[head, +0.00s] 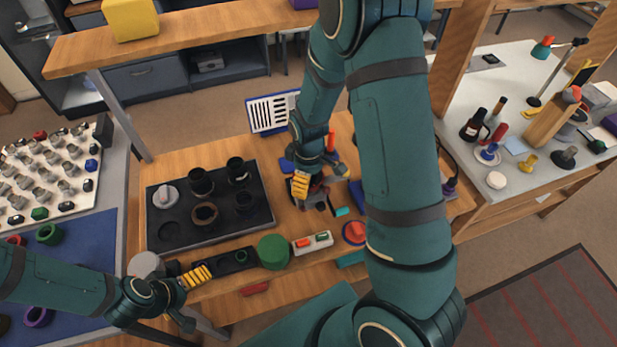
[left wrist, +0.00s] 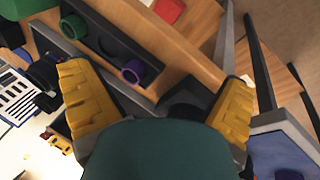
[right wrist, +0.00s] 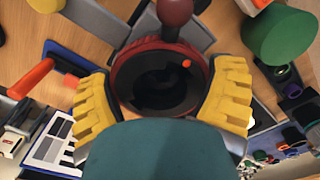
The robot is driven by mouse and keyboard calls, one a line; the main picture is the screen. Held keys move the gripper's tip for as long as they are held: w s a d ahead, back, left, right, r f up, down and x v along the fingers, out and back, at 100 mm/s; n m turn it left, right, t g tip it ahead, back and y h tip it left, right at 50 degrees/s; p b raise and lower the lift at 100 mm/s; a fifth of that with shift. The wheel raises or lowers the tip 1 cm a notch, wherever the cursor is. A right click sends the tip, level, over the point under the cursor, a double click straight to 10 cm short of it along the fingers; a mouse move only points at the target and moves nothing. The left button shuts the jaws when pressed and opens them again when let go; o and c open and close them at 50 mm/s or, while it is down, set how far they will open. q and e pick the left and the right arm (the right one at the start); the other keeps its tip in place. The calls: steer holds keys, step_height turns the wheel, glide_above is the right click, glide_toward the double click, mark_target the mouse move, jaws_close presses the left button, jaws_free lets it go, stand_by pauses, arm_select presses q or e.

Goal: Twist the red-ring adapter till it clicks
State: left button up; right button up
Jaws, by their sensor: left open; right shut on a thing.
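The red-ring adapter (right wrist: 127,72) shows in the right wrist view as a dark red ring around a black round opening, with a small orange dot on its right side. My right gripper (right wrist: 167,80) is shut on it, one yellow finger on each side. In the head view my right gripper (head: 301,187) is low over the middle of the bench; the adapter is largely hidden there. My left gripper (head: 194,277) is near the bench's front left edge, beside a dark tray. It is open and empty in the left wrist view (left wrist: 155,78). Whether the adapter is seated cannot be told.
A black tray (head: 215,233) with several dark round parts lies left of my right gripper. A dark red knob (right wrist: 175,10) is close above the adapter in the right wrist view.

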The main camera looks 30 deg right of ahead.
steer(key=shift+m, duration=0.6)
steer(key=o, duration=1)
step_height(320, 180, up, 12)
steer(key=shift+r, duration=0.1)
